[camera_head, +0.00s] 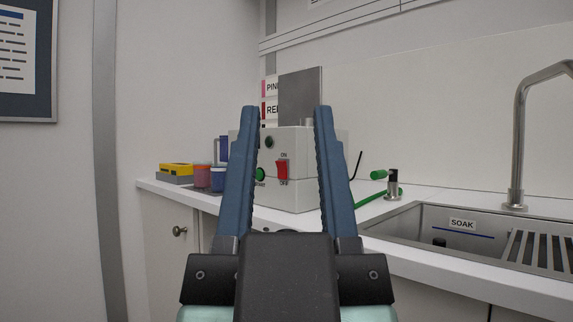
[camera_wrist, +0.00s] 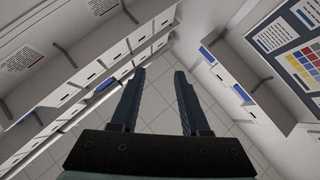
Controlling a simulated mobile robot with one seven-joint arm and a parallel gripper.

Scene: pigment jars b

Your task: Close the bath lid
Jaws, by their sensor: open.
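The bath appears to be the pale grey box (camera_head: 298,190) on the counter in the head view, with a red ON/OFF switch (camera_head: 282,170) on its front. A flat grey panel, seemingly its lid (camera_head: 300,90), stands upright above the box, so the lid looks open. A small grey cylinder (camera_head: 307,122) shows at the box top in front of the panel. My gripper (camera_head: 286,112) is open and empty, its blue fingers in front of the box, covering parts of its sides. In the wrist view my gripper (camera_wrist: 160,70) points over a tiled floor; neither bath nor lid shows there.
Left of the box are a yellow-topped block (camera_head: 175,169) and small coloured jars (camera_head: 202,177). To the right are a small dark-topped dispenser (camera_head: 392,184), a green rod (camera_head: 372,202), and a sink (camera_head: 440,222) marked SOAK with a tall tap (camera_head: 517,150).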

